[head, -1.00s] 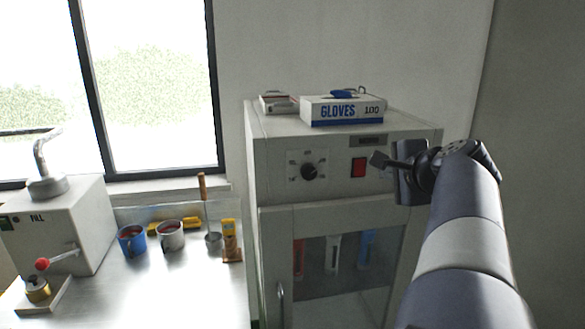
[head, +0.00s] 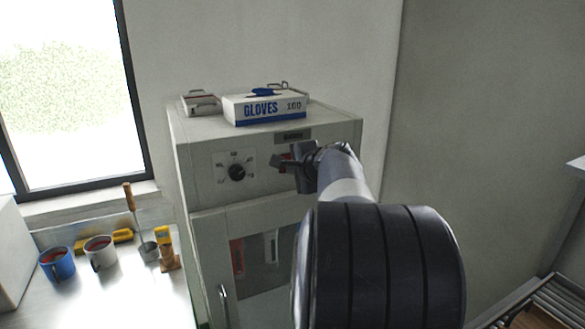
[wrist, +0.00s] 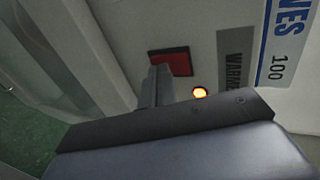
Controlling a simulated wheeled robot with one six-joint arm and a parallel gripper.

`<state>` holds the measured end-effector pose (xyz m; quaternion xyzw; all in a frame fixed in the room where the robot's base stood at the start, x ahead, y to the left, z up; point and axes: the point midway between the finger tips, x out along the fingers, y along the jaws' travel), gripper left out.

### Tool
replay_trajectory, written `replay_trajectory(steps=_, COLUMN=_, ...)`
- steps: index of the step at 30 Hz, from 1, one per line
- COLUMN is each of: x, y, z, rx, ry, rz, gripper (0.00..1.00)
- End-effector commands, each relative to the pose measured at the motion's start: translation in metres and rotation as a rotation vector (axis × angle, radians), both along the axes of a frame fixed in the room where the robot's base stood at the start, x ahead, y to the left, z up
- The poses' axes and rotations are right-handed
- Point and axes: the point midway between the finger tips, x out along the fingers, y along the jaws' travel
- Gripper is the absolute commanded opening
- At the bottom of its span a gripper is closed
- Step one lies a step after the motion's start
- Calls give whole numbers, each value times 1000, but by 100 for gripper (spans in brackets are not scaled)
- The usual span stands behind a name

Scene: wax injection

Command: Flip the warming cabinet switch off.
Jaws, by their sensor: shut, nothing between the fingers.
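The warming cabinet (head: 205,150) is a pale upright box with a glass-fronted door. Its red switch (head: 286,157) is on the upper front panel, partly hidden by my gripper (head: 277,161). In the wrist view the red switch (wrist: 180,62) is largely visible, and my shut, empty gripper (wrist: 160,72) overlaps its edge. I cannot tell whether the fingertips touch it. A small indicator lamp (wrist: 199,92) beside the switch glows orange. The switch's exact tilt cannot be told.
A black dial (head: 237,172) is left of the switch. A gloves box (head: 264,108) and a smaller box (head: 201,104) lie on the cabinet top. Mugs (head: 58,264) stand on the metal bench at left. A rack (head: 545,300) is at lower right.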

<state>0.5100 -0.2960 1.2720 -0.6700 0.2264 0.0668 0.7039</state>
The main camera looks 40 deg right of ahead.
Motion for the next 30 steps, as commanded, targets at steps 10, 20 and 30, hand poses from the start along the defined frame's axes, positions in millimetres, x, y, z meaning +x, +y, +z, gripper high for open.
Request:
replay_trajectory(steps=10, x=3, y=-1, z=-9, rx=-10, ry=-43, rz=-1, gripper=0)
replay_trajectory(steps=20, x=5, y=-2, z=-5, rx=-17, ry=-78, rz=0, gripper=0)
replay_trajectory(steps=30, x=5, y=-2, z=8, rx=-19, ry=-81, rz=-1, gripper=0)
